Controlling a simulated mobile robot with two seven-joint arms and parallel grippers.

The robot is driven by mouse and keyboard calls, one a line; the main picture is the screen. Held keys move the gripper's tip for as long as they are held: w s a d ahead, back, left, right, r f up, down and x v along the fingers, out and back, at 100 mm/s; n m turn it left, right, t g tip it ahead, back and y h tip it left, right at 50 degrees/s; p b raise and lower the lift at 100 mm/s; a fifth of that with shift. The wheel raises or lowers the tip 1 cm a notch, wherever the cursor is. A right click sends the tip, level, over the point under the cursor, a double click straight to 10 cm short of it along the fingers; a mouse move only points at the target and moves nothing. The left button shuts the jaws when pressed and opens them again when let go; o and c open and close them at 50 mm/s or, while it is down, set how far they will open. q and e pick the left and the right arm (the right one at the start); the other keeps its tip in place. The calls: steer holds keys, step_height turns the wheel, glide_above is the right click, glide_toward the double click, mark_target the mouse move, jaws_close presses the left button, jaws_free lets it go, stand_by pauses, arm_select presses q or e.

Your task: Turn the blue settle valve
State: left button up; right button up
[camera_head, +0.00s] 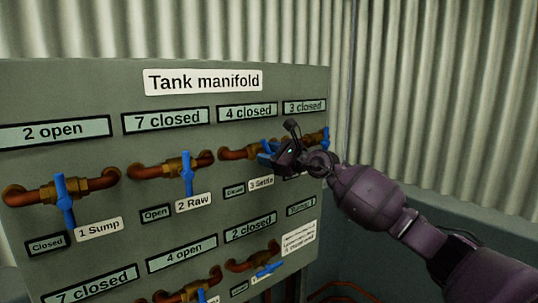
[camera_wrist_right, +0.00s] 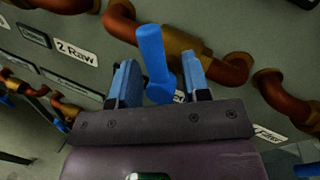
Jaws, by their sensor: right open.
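The settle valve, labelled "3 Settle" (camera_head: 261,183), is in the top row of the manifold panel, on a copper pipe (camera_head: 234,154). In the head view my right gripper (camera_head: 269,152) covers most of this valve. In the right wrist view the blue valve handle (camera_wrist_right: 152,55) stands between the two blue-padded fingers of my right gripper (camera_wrist_right: 162,76). The fingers are open, one on each side, with visible gaps to the handle. The brass valve body (camera_wrist_right: 185,43) is behind it. My left gripper is not in view.
The "2 Raw" valve handle (camera_head: 187,173) hangs left of the gripper, and the "1 Sump" handle (camera_head: 64,203) farther left. Another blue handle (camera_head: 325,138) is close on the right. The display above settle reads "4 closed" (camera_head: 247,112). A lower valve row lies beneath.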

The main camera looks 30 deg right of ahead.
steer(key=shift+f, duration=0.1)
jaws_close()
steer(key=m+t+p, duration=0.1)
steer(key=m+p, duration=0.1)
steer(key=m, duration=0.1)
steer(key=shift+d+m, duration=0.1)
steer(key=shift+m, duration=0.3)
steer(key=shift+m+p, duration=0.75)
steer(key=shift+m, duration=0.25)
steer(key=shift+f+t, duration=0.1)
steer(key=shift+t, duration=0.2)
